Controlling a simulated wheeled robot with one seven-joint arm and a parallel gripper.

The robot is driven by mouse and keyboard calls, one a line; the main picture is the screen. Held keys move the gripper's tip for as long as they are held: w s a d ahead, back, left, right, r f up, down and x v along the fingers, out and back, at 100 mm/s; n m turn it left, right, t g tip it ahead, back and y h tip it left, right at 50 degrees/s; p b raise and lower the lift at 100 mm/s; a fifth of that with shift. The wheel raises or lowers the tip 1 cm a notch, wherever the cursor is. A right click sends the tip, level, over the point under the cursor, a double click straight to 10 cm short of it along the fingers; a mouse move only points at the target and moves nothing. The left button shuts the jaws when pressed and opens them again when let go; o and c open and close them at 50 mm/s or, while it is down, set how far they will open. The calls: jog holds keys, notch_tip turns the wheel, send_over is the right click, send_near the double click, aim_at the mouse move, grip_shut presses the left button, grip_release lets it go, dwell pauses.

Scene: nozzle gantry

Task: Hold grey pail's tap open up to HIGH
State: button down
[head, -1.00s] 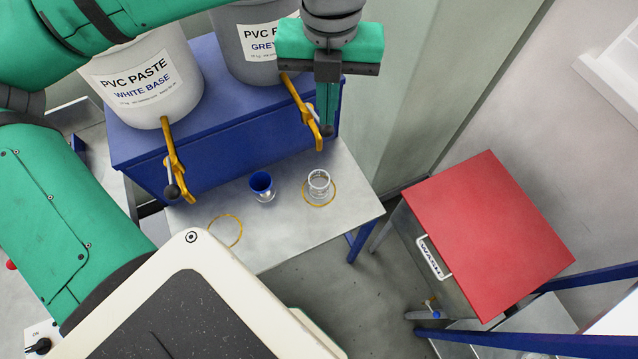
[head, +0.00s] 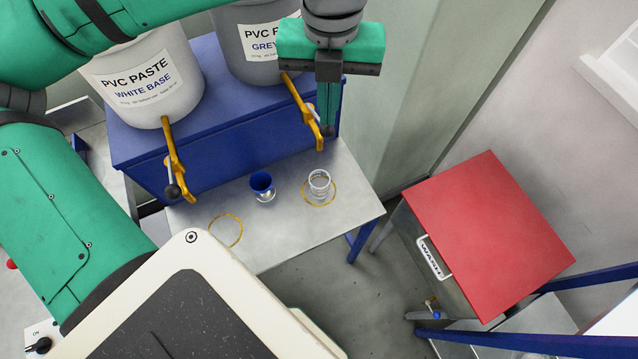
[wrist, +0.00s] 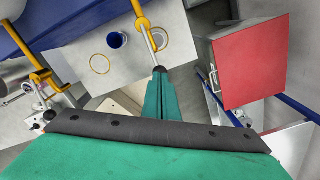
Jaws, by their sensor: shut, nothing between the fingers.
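The grey pail (head: 258,45) stands on the blue stand, its label partly hidden by my wrist. Its yellow tap (head: 301,105) points down towards the table. My gripper (head: 327,131) is shut, fingers down, at the dark knob of this tap's lever. In the wrist view the fingertips (wrist: 160,72) meet the end of the lever rod (wrist: 150,40); I cannot tell if they press on it. A clear cup (head: 319,183) stands in a yellow ring below the tap. No stream shows, and its fill level and HIGH mark are not readable.
The white pail (head: 150,80) with its own yellow tap (head: 173,160) is at the left. A blue cup (head: 262,185) stands between the clear cup and an empty yellow ring (head: 226,231). A red-lidded WASH box (head: 490,230) stands at the right, apart from the table.

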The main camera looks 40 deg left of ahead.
dwell(0.6)
jog(key=shift+f, duration=1.8)
jog(key=shift+w, duration=0.1)
dwell(0.9)
jog(key=shift+r, duration=0.1)
dwell(0.5)
jog(key=shift+r, duration=1.75)
